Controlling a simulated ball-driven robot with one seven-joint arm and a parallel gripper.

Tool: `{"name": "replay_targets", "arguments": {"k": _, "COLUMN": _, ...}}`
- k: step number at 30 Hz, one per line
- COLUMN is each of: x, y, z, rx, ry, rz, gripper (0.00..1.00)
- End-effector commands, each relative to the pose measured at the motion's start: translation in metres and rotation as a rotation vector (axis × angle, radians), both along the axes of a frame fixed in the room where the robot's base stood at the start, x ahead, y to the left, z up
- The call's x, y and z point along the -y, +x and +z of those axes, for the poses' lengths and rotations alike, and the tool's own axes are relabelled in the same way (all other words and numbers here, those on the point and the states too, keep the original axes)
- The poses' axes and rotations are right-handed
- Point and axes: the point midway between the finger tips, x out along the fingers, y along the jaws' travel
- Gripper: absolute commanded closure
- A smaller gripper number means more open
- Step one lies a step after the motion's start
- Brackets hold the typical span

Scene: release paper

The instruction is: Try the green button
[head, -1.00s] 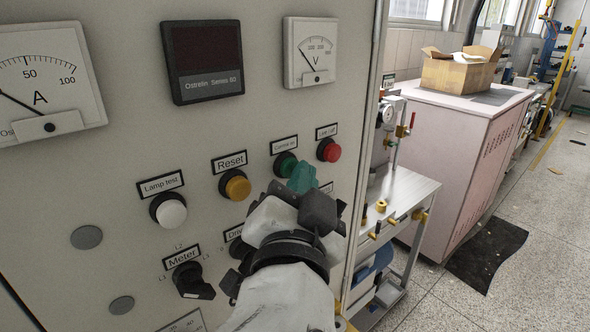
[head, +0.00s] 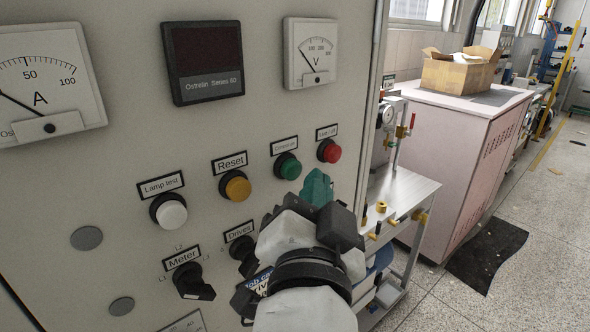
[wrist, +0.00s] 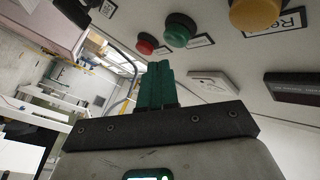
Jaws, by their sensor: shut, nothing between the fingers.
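The green button (head: 288,167) sits on the grey control panel, between the yellow Reset button and the red button, under a small label. It also shows in the wrist view (wrist: 177,35), above and to the right of my fingertips. My gripper (head: 316,186) has teal fingers, pressed together with nothing between them. In the head view the fingertips are below and to the right of the green button, with a visible gap. In the wrist view my gripper (wrist: 154,72) points up toward the panel, between the red and green buttons.
The red button (head: 329,151), yellow button (head: 235,186) and white button (head: 169,212) are on the same panel (head: 130,130). Rotary switches (head: 190,281) are below. Right of the panel stand a metal cart (head: 405,190) and a pinkish cabinet (head: 450,150).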

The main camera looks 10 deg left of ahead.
Motion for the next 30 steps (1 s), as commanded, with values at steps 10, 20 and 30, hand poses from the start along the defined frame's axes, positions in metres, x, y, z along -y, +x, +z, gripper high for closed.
{"name": "replay_targets", "arguments": {"k": 10, "x": 0.026, "y": -0.020, "z": 0.000, "rx": 0.000, "ry": -0.001, "rz": -0.001, "gripper": 1.00}}
{"name": "replay_targets", "arguments": {"k": 20, "x": 0.033, "y": -0.026, "z": -0.001, "rx": -0.001, "ry": -0.001, "rz": -0.002, "gripper": 1.00}}
{"name": "replay_targets", "arguments": {"k": 30, "x": 0.033, "y": -0.026, "z": 0.000, "rx": 0.000, "ry": -0.001, "rz": -0.001, "gripper": 1.00}}
